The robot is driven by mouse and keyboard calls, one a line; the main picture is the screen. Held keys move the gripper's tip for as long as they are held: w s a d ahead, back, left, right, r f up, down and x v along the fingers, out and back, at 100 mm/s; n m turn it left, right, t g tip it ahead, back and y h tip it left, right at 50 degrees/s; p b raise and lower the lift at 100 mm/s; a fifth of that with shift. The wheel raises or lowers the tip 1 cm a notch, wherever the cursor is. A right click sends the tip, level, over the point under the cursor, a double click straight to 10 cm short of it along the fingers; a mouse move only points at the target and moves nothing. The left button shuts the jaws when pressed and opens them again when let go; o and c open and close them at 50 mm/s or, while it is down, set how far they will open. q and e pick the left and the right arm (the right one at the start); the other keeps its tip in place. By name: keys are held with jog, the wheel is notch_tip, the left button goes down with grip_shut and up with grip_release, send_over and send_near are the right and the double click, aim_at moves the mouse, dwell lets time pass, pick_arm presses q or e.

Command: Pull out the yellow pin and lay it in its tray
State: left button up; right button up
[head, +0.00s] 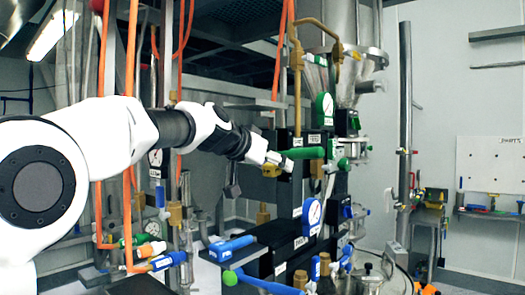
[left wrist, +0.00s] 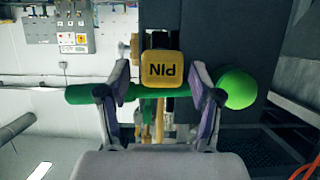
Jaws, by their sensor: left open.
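My left gripper (left wrist: 160,88) is open, with one finger on each side of the pin head and a visible gap to both. In the head view the left gripper (head: 279,161) is up against the dark block of the machine. A green handle (left wrist: 84,95) with a round knob crosses behind the fingers. I cannot make out the pin's tray.
The green handle (head: 305,153) sticks out close beside my gripper. Orange hoses (head: 131,90) hang near my arm. A metal hopper (head: 345,70) stands above. A wall shelf (head: 490,212) holds small coloured items at right.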

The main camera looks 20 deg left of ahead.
pick_arm(q)
jog(key=shift+x, duration=1.15)
jog(key=shift+s+a+r, duration=0.2)
jog(key=shift+s+a, duration=0.05)
jog(key=shift+s, duration=0.3)
jog(key=c, duration=0.5)
grip_shut()
jog(key=shift+f+b, duration=0.25)
jog(key=shift+b, duration=0.15)
jog(key=shift+s+a+r+b, duration=0.1)
jog(key=shift+s+a+b, duration=0.2)
jog(key=shift+s, duration=0.45)
jog(key=shift+s+b, duration=0.2)
jog(key=shift+b, duration=0.15)
